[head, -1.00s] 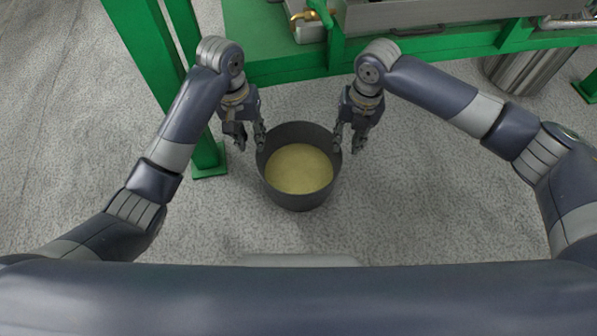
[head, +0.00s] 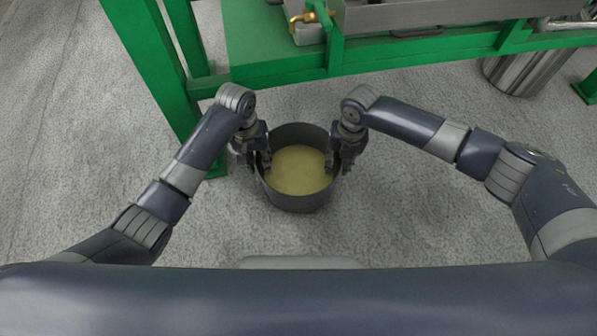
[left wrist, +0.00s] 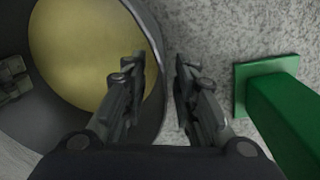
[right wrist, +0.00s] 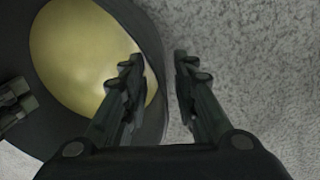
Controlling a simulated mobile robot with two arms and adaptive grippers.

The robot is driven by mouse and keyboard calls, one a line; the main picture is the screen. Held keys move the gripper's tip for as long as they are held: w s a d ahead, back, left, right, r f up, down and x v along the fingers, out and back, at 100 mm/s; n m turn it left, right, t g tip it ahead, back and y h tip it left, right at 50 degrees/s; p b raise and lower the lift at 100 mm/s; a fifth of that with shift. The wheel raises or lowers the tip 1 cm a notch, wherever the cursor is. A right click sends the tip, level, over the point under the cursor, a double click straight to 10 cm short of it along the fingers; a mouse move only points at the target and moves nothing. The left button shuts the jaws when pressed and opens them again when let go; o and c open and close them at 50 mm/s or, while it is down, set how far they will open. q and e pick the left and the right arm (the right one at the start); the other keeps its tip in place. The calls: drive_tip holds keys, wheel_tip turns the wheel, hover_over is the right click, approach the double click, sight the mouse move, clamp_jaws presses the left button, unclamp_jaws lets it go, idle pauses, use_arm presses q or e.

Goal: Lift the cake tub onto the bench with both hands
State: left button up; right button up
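The cake tub (head: 298,203) is a dark grey round tub with a yellowish fill (head: 297,170), standing on the floor in the head view. My left gripper (head: 258,165) is at its left rim and my right gripper (head: 341,165) at its right rim. In the left wrist view the left gripper (left wrist: 158,70) is open, one finger over the inside of the tub and one outside, with the wall between. In the right wrist view the right gripper (right wrist: 158,65) is open and straddles the wall the same way. I cannot tell whether the fingers touch the wall.
The green bench frame (head: 290,65) stands behind the tub, with a metal tray-like top (head: 430,14) and a brass valve (head: 305,17). A green leg (left wrist: 285,110) is close beside the left gripper. A steel cylinder (head: 525,70) stands at the right. Floor in front is clear.

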use_arm(q)
drive_tip(key=shift+f, duration=0.1)
use_arm(e)
drive_tip(key=shift+f, duration=0.1)
use_arm(q)
clamp_jaws()
use_arm(e)
clamp_jaws()
